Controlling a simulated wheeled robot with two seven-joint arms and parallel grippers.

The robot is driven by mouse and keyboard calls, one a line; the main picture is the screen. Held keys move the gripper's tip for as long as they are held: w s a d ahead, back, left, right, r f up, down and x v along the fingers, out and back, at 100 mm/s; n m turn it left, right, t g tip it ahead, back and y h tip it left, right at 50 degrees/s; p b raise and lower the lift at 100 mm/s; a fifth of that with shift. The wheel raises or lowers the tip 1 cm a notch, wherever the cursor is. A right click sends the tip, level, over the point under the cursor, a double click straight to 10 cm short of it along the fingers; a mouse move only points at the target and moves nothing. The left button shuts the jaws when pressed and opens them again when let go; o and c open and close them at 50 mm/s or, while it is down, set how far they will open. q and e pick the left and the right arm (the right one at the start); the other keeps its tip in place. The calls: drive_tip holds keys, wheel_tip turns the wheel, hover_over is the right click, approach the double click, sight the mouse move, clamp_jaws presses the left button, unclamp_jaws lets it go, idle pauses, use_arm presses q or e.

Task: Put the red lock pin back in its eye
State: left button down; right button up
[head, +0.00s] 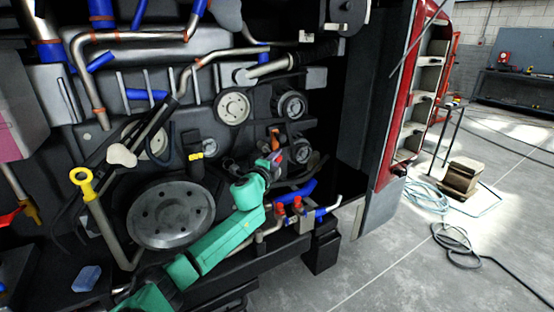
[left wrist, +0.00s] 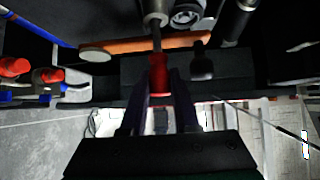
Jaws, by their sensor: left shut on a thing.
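In the left wrist view the red lock pin (left wrist: 158,72) is between the two dark fingers of my left gripper (left wrist: 160,88), which are shut on its red end. A grey metal rod (left wrist: 155,32) runs on from the red end, crossing an orange bar (left wrist: 135,45), up to a round metal part at the top. I cannot tell which part is the eye, or whether the pin is in it. In the head view my left gripper (head: 275,160) is at the right side of the engine, beside an upright orange part (head: 276,139). My right gripper is not in view.
Pulleys (head: 233,107), hoses and pipes crowd around the gripper. Red-capped fittings (head: 296,202) and a blue hose (head: 300,190) lie just below right. A yellow-ringed dipstick (head: 82,180) and a blue sponge-like block (head: 86,278) are at left. Open floor lies to the right.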

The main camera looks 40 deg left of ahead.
use_arm(q)
drive_tip(key=shift+w+a, duration=0.2)
drive_tip(key=shift+a, duration=0.7)
drive_tip(key=shift+r, duration=0.1)
drive_tip(key=shift+c, duration=0.9)
unclamp_jaws()
drive_tip(key=p+v, duration=0.2)
drive_tip(key=v, duration=0.6)
drive_tip(key=shift+p, duration=0.3)
